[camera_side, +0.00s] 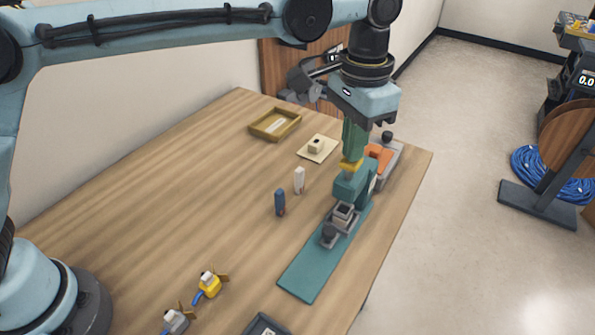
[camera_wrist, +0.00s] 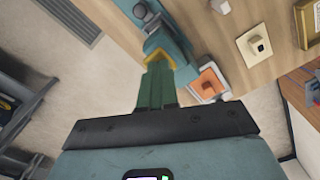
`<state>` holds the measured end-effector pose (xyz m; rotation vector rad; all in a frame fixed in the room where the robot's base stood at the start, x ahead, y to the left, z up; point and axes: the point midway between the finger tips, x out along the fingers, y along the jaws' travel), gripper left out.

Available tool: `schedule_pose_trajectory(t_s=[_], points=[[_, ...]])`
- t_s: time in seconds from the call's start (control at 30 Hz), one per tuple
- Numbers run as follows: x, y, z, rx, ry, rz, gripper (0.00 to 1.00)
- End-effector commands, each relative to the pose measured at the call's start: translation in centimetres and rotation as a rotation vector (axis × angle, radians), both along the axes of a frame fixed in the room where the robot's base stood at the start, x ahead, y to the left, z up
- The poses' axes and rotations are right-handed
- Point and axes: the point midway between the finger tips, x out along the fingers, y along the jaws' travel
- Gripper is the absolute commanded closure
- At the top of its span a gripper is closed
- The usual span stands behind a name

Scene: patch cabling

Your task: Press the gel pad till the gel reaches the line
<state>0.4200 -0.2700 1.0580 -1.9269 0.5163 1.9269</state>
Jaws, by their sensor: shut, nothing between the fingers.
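My gripper (camera_side: 354,142) has green fingers, shut with nothing between them, pointing down over a teal block-like device (camera_side: 353,185). A yellow piece (camera_side: 350,165) shows at the fingertips, at the top of the device; I cannot tell whether they touch. In the wrist view the fingers (camera_wrist: 157,68) end at the yellow piece. An orange pad (camera_side: 378,157) on a grey base lies just behind and to the right of the fingers; it also shows in the wrist view (camera_wrist: 209,82). I cannot tell which piece is the gel pad. No gel line is readable.
A teal strip (camera_side: 310,268) carries grey fixtures (camera_side: 342,215) in front of the device. A cream plate with a block (camera_side: 318,148), a yellow tray (camera_side: 275,124), and small blue (camera_side: 280,203) and white (camera_side: 300,180) pieces stand to the left. The table's middle left is clear.

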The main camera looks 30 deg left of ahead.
Motion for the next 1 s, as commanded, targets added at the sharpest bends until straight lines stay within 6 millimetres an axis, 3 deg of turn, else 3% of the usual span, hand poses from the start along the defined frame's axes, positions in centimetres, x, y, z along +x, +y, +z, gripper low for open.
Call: schedule_pose_trajectory(t_s=[0.67,1.0], points=[[0.0,0.0,-2.5,0.000,0.000,0.000,1.00],[0.0,0.0,-2.5,0.000,0.000,0.000,1.00]])
